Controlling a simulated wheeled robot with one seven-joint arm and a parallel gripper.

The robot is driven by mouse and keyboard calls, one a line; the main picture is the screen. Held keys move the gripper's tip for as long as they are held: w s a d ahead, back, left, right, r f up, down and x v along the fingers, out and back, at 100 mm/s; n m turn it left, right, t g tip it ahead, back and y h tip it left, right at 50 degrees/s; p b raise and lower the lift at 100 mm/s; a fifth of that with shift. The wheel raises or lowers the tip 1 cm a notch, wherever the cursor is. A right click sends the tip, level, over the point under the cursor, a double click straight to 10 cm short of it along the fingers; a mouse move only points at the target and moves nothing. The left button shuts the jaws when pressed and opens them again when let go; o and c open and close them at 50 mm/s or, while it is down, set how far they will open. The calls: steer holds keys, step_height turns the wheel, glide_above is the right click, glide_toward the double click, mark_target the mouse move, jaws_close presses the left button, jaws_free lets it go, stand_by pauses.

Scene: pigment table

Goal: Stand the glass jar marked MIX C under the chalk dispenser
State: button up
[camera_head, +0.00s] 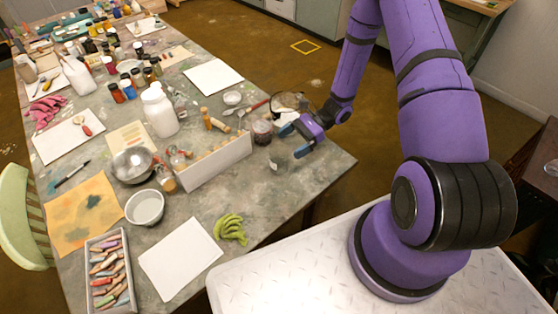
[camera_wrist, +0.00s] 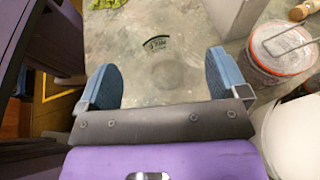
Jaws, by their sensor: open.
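My gripper (camera_head: 293,141) is open and low over the table's right end. In the wrist view its two blue fingers (camera_wrist: 159,68) stand wide apart with nothing clamped. A clear glass jar (camera_wrist: 158,46) shows faintly ahead of and between the fingers, with a small dark label whose lettering I cannot read surely. In the head view a faint dark label of the glass jar (camera_head: 273,164) shows just left of the fingers.
Green gloves (camera_head: 231,228) lie at the near edge. The table corner right of my gripper is bare.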

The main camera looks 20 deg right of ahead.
mark_target(271, 156)
steer(key=x, duration=0.5)
steer(key=shift+s+a+r, duration=0.1)
steer(key=shift+r, duration=0.1)
steer(key=c, duration=1.2)
steer(key=shift+r, duration=0.1)
steer(key=shift+r, duration=0.4)
steer(key=s+d+r, duration=0.2)
steer(key=s, duration=0.5)
steer(key=s+d+r, duration=0.2)
steer(key=s+d, duration=0.1)
steer(key=s, duration=0.5)
